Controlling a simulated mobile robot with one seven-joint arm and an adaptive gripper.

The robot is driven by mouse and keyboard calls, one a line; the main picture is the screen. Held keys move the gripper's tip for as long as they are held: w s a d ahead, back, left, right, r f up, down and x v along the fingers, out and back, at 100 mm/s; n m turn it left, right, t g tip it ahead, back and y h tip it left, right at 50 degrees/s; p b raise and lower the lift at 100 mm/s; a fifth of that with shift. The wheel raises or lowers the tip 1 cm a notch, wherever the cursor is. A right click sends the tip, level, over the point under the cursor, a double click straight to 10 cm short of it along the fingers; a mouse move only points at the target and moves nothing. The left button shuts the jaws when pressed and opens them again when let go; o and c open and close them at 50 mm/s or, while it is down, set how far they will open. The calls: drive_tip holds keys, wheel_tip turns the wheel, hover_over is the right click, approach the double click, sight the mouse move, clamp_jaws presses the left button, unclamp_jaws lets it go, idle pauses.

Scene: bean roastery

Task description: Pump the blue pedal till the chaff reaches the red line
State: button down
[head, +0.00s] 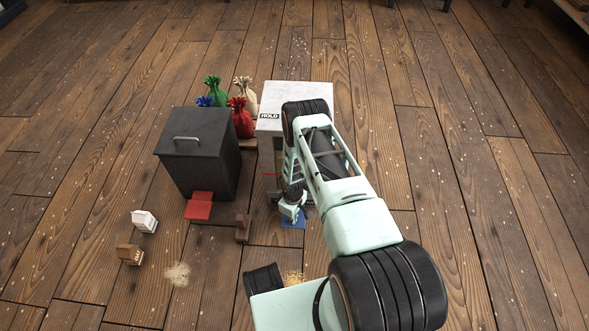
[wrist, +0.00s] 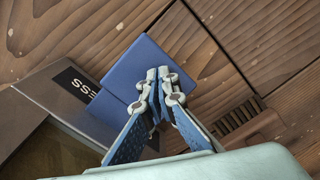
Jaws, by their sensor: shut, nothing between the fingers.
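The blue pedal (head: 298,224) sticks out low at the front of a pale grey machine (head: 300,95) with a HOLD label. My gripper (head: 291,213) is right over the pedal, fingers pointing down. In the wrist view the fingertips (wrist: 158,78) are together and empty in front of the blue pedal plate (wrist: 140,62); I cannot tell whether they touch it. A red line (head: 269,174) shows on the machine's front, left of my arm. My arm hides most of that front, so the chaff level cannot be read.
A black lidded bin (head: 195,150) with a red pedal (head: 199,206) stands left. Several tied sacks (head: 242,122) are behind it. Two small cartons (head: 144,221) and a pale spill (head: 177,274) lie front left. The right floor is clear.

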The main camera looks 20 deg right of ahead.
drive_tip(key=shift+s+f, duration=0.15)
drive_tip(key=shift+f, duration=0.1)
wheel_tip(320, 180, up, 9)
drive_tip(key=p, duration=0.6)
drive_tip(key=shift+r, duration=0.1)
idle(0.6)
